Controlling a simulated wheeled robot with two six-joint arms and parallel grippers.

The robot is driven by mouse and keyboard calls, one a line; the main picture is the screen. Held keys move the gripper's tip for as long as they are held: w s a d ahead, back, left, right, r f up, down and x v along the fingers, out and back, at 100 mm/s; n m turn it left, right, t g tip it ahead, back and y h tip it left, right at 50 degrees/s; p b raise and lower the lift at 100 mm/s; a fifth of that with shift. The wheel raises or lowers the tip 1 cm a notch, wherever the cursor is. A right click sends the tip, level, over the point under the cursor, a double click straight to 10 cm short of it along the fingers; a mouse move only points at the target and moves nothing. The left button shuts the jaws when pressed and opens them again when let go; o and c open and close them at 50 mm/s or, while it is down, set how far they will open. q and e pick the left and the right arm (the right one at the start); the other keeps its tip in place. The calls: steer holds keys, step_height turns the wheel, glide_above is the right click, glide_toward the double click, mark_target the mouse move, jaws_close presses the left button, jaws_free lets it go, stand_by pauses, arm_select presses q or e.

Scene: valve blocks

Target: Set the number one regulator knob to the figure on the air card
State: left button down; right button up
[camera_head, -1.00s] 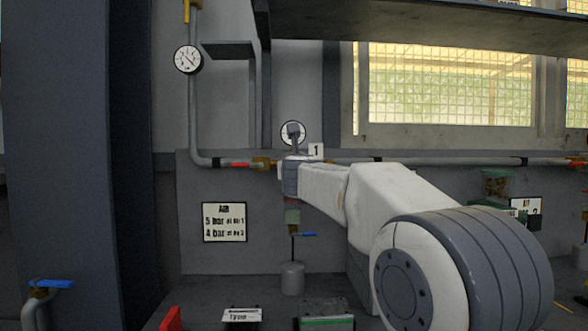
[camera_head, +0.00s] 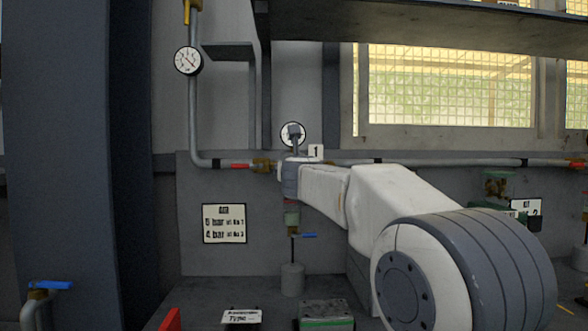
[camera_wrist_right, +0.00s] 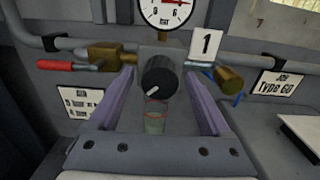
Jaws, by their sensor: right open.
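The number one regulator knob (camera_wrist_right: 158,76) is black and round, with a white mark pointing to the lower left in the right wrist view. My right gripper (camera_wrist_right: 157,72) is open, its purple fingers on either side of the knob; I cannot tell whether they touch it. The number 1 plate (camera_wrist_right: 206,44) is beside it. The gauge (camera_wrist_right: 168,10) above, marked bar, is cut off by the frame; its red needle points right. In the head view my arm hides the knob. The air card (camera_head: 224,223) appears to read 5 bar at No 1, 4 bar at No 2. My left gripper is not in view.
A pipe (camera_head: 430,162) runs along the wall. A red-handled valve (camera_wrist_right: 70,65) is left of the knob and a brass fitting (camera_wrist_right: 229,80) right of it. A shelf (camera_head: 440,22) overhangs above. A blue-handled valve (camera_head: 305,235) stands below my arm.

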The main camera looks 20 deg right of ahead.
steer(key=b+v, duration=0.1)
steer(key=v, duration=0.9)
steer(key=shift+s+a, duration=0.1)
